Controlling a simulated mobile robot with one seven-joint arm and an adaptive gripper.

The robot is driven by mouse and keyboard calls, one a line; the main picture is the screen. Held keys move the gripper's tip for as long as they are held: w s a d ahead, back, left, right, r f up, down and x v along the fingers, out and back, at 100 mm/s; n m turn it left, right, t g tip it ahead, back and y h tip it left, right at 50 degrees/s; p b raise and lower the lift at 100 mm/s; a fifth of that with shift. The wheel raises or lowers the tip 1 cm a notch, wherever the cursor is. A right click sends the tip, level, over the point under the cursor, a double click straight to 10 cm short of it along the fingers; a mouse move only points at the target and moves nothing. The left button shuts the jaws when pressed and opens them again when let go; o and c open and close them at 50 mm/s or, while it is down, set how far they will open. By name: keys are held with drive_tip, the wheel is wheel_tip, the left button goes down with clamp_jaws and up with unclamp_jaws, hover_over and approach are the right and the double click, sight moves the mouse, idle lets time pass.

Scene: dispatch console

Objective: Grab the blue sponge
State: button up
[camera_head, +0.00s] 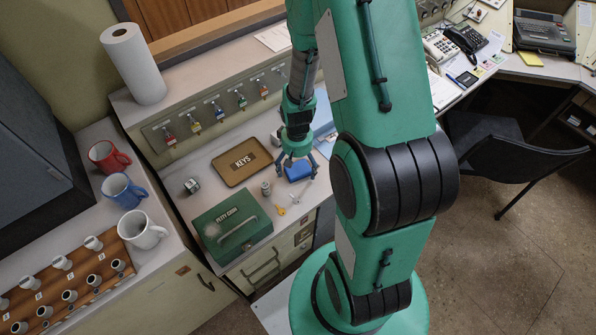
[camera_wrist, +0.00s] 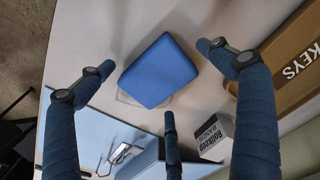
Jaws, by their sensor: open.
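The blue sponge (camera_head: 298,170) lies on the grey counter, right of the brown KEYS tray, in the head view. In the wrist view the blue sponge (camera_wrist: 158,71) is a rounded block below the fingers, with a pale flat edge showing under it. My gripper (camera_head: 297,160) is over the sponge with its fingers spread. In the wrist view my gripper (camera_wrist: 160,85) has one finger left of the sponge, one right and one at the near side. It is open and nothing is held. I cannot tell whether any finger touches the sponge.
The KEYS tray (camera_head: 241,162) and green petty cash box (camera_head: 231,224) stand to the left. A small white box (camera_wrist: 216,137) and a light blue object (camera_wrist: 95,120) lie close to the fingers. A yellow key (camera_head: 281,210) lies near the counter's front edge.

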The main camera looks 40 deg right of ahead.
sight(298, 169)
idle(0.4)
drive_tip(key=c, duration=1.4)
drive_tip(key=shift+o, duration=0.2)
drive_tip(key=shift+r, duration=0.1)
drive_tip(key=shift+r, duration=0.45)
drive_tip(key=r+p, duration=0.1)
drive_tip(key=r, duration=0.1)
drive_tip(key=shift+s+a+r+p, duration=0.15)
drive_tip(key=shift+s+r+p, duration=0.15)
drive_tip(key=shift+r+p, duration=0.1)
drive_tip(key=s+a, duration=0.1)
drive_tip(key=s, duration=0.3)
drive_tip(key=s+a+p, duration=0.1)
drive_tip(key=s+a, duration=0.1)
drive_tip(key=s, duration=0.3)
drive_tip(key=s+a+r+p, duration=0.1)
drive_tip(key=s+a, duration=0.1)
drive_tip(key=s, duration=0.3)
drive_tip(key=shift+s+a, duration=0.2)
